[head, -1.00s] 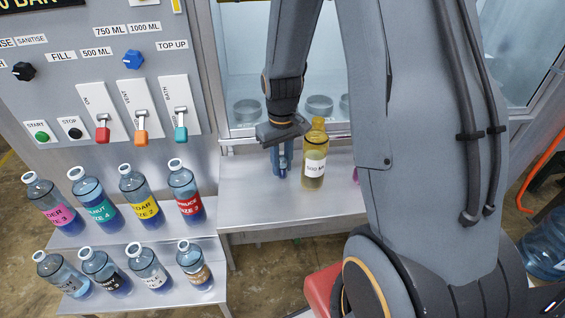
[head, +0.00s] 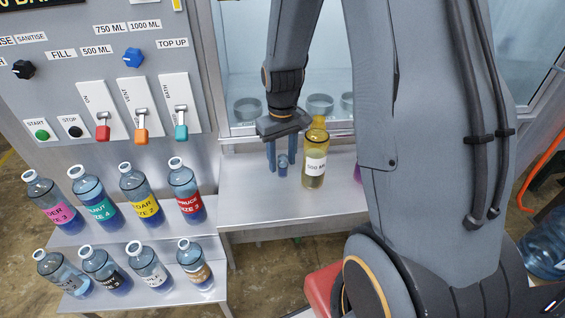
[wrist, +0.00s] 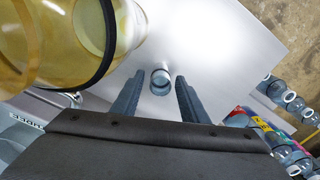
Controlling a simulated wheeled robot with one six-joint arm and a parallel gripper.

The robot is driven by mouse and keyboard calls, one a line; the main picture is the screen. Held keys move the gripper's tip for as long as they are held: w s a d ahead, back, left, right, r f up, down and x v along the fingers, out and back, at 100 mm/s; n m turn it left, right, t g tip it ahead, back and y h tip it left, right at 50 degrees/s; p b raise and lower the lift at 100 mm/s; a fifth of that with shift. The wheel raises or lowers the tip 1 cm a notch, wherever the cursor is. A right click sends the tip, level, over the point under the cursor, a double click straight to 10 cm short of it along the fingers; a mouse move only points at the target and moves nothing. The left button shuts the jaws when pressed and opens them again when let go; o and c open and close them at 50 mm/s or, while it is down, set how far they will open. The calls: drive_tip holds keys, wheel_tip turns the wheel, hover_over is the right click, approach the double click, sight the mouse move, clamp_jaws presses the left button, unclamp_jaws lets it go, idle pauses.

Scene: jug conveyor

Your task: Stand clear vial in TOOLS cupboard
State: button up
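The clear vial (head: 283,166) is a small bluish, see-through container on the steel shelf, left of a yellow bottle. In the wrist view the vial (wrist: 160,80) is seen from above, in the gap between the fingertips, with space on both sides. It looks upright. My gripper (head: 278,160) points down over the shelf with its fingers apart around the vial. In the wrist view my gripper (wrist: 157,85) is open. I see no cupboard marked TOOLS in either view.
The yellow bottle (head: 315,165) stands close to the right of my gripper. A purple item is mostly hidden behind my arm. Labelled blue bottles (head: 140,200) fill the stepped shelves at left. The steel shelf (head: 245,205) is bare in front and left of the vial.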

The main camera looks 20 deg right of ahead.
wheel_tip(320, 180, up, 10)
drive_tip(key=b, duration=0.1)
drive_tip(key=shift+r, duration=0.2)
drive_tip(key=shift+o, duration=0.5)
drive_tip(key=s+a+f, duration=0.1)
drive_tip(key=s+a, duration=0.1)
drive_tip(key=s, duration=0.4)
drive_tip(key=s+a+f+m, duration=0.1)
drive_tip(key=s+a+f, duration=0.1)
drive_tip(key=s, duration=0.5)
drive_tip(key=shift+a+f+t, duration=0.15)
drive_tip(key=shift+a+t, duration=0.15)
drive_tip(key=shift+a, duration=0.3)
drive_tip(key=m+h+p, duration=0.1)
drive_tip(key=m+h, duration=0.3)
drive_tip(key=m, duration=1.3)
hover_over(279, 162)
drive_tip(key=a, duration=0.2)
drive_tip(key=shift+s+f, duration=0.2)
drive_tip(key=shift+f, duration=0.85)
drive_tip(key=shift+w+f, duration=0.1)
drive_tip(key=shift+d+p+x, duration=0.2)
drive_tip(key=shift+p+x, duration=0.5)
drive_tip(key=shift+x, duration=1.2)
drive_tip(key=shift+d+p+x, duration=0.15)
drive_tip(key=shift+p+x, duration=0.55)
drive_tip(key=shift+x, duration=1.15)
drive_tip(key=shift+w+h, duration=0.1)
drive_tip(key=shift+h, duration=0.2)
